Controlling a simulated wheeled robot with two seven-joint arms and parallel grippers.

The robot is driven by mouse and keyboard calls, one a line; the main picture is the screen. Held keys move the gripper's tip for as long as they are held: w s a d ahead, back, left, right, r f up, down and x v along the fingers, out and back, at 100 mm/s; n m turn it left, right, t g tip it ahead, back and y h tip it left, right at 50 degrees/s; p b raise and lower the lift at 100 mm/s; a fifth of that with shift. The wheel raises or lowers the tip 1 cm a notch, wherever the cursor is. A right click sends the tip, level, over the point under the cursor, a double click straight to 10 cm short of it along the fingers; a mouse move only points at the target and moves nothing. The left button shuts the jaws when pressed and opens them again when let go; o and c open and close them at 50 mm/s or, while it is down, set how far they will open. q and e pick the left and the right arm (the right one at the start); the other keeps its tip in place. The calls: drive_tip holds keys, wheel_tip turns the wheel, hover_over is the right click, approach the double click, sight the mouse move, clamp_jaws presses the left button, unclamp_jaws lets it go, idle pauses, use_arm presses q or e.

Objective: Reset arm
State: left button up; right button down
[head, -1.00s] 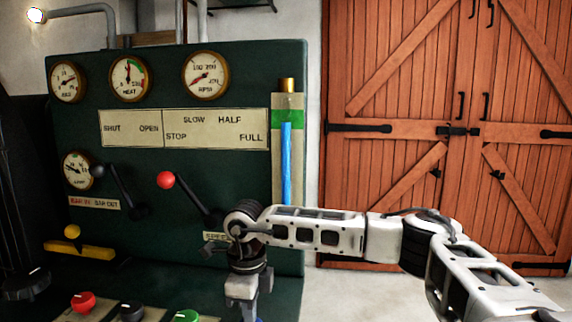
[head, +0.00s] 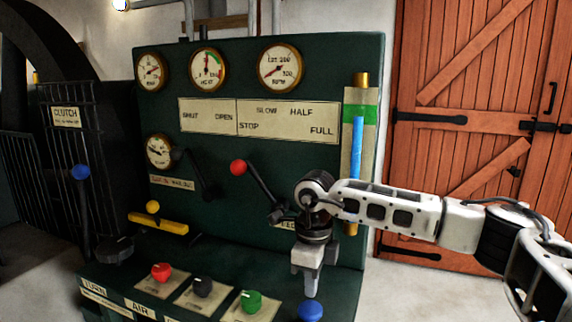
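My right arm comes in from the right in the head view, bent across the front of the green control panel (head: 330,75). My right gripper (head: 307,288) points down at the panel's lower right, just above a blue knob (head: 311,311). Its fingers look close together, but I cannot make out whether they are open or shut. Nothing is seen held in it. My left arm and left gripper are not in view.
A red-knobbed lever (head: 238,167) and a black-knobbed lever (head: 176,154) stand on the panel. Below are red (head: 161,272), black (head: 203,286) and green (head: 251,301) knobs. A blue-knobbed clutch lever (head: 80,172) stands left; wooden doors (head: 470,150) are behind at right.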

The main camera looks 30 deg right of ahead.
drive_tip(key=s+a+f+g+y, duration=0.1)
drive_tip(key=s+a+f+y, duration=0.15)
drive_tip(key=a, duration=0.45)
drive_tip(key=s+a+f+g+y, duration=0.15)
drive_tip(key=a+y, duration=0.25)
drive_tip(key=a, duration=0.4)
drive_tip(key=s+a+f+y, duration=0.1)
drive_tip(key=s+a+y, duration=0.2)
drive_tip(key=a, duration=0.4)
drive_tip(key=s+a+r+m+t+y, duration=0.4)
drive_tip(key=a+r+m+y, duration=0.2)
drive_tip(key=a+m+y, duration=0.35)
drive_tip(key=w+d+f+m+t+h, duration=0.25)
drive_tip(key=d+m+t+h, duration=0.35)
drive_tip(key=m, duration=0.5)
drive_tip(key=w+d+f+m+t+h, duration=0.1)
drive_tip(key=d+f+m+t+h, duration=0.2)
drive_tip(key=m+t, duration=0.75)
drive_tip(key=s+d+f+m+g+h, duration=0.3)
drive_tip(key=s+f+m, duration=0.2)
drive_tip(key=f, duration=0.2)
drive_tip(key=s+d+f+m+g+h, duration=0.3)
drive_tip(key=s+f+m+g, duration=0.1)
drive_tip(key=f, duration=0.4)
drive_tip(key=shift+s+d+m+h, duration=0.3)
drive_tip(key=shift+s+m, duration=0.55)
drive_tip(key=shift+m, duration=0.15)
